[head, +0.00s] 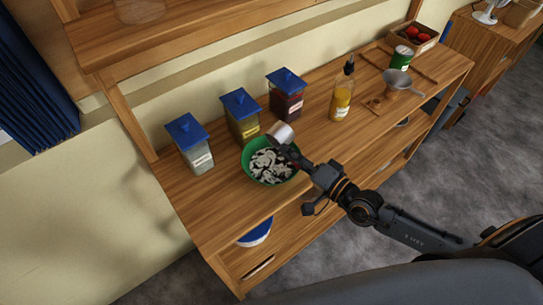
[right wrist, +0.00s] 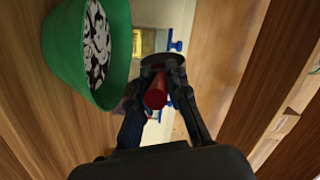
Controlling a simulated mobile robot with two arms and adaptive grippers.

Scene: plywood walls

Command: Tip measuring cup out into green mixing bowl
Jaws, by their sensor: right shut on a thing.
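The green mixing bowl (head: 248,171) stands on the wooden counter and holds black-and-white pieces. In the right wrist view the bowl (right wrist: 65,55) is at the upper left, beside my fingers. The measuring cup (head: 280,132), pale and metallic, is tilted at the bowl's far right rim in the head view. I cannot tell whether its mouth is over the bowl or what it holds. My right gripper (head: 290,151) is shut on the measuring cup. In the right wrist view its fingers (right wrist: 160,95) close around a reddish cylindrical part. My left gripper is not in view.
Several blue-lidded jars (head: 243,117) stand behind the bowl. To the right are a yellow bottle (head: 341,98), a metal funnel (head: 397,80), a green can (head: 400,59) and a box with red items (head: 415,38). Bare counter (head: 215,205) lies at the front left.

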